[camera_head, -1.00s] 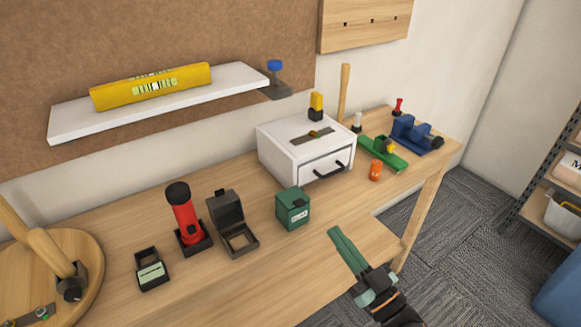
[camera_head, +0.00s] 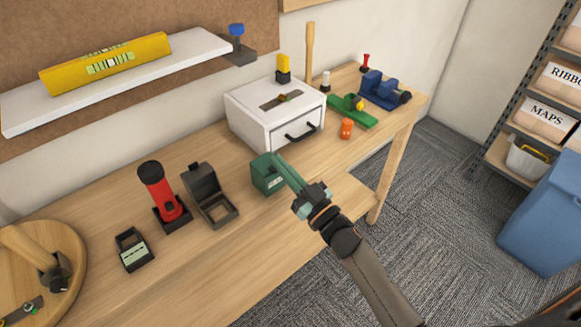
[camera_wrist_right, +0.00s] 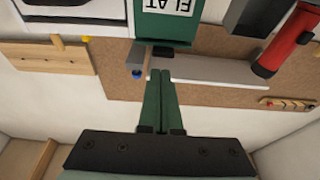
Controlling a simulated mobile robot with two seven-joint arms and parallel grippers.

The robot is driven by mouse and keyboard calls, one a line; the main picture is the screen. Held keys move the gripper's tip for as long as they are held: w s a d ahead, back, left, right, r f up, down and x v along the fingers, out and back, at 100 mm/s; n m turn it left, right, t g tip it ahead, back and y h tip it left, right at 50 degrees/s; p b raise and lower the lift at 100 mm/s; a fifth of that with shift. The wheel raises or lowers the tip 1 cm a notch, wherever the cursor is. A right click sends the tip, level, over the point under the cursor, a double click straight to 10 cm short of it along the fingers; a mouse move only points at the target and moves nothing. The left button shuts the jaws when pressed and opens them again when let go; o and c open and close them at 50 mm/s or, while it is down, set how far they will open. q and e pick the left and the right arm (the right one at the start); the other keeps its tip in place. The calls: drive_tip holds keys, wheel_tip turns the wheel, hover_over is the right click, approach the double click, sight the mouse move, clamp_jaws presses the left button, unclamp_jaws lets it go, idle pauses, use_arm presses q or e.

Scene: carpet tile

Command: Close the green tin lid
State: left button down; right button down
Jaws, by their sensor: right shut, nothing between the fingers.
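The green tin (camera_head: 266,180) stands on the workbench in front of the white drawer box. Its lid looks down or nearly down in the head view; I cannot tell whether it is fully shut. In the right wrist view the tin (camera_wrist_right: 150,25) appears upside down, with a white label and a dark catch. My right gripper (camera_head: 281,161) is shut and empty, its green fingers at the tin's upper right edge. I cannot tell whether they touch it. The closed fingers also show in the right wrist view (camera_wrist_right: 161,75). My left gripper is out of view.
An open grey box (camera_head: 213,203), a red flashlight (camera_head: 158,188) and a small black labelled box (camera_head: 132,250) stand left of the tin. The white drawer box (camera_head: 262,128) is close behind it. An orange item (camera_head: 346,128) stands to the right. The bench front is clear.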

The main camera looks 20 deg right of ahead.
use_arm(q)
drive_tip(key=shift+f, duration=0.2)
use_arm(e)
drive_tip(key=shift+f, duration=0.85)
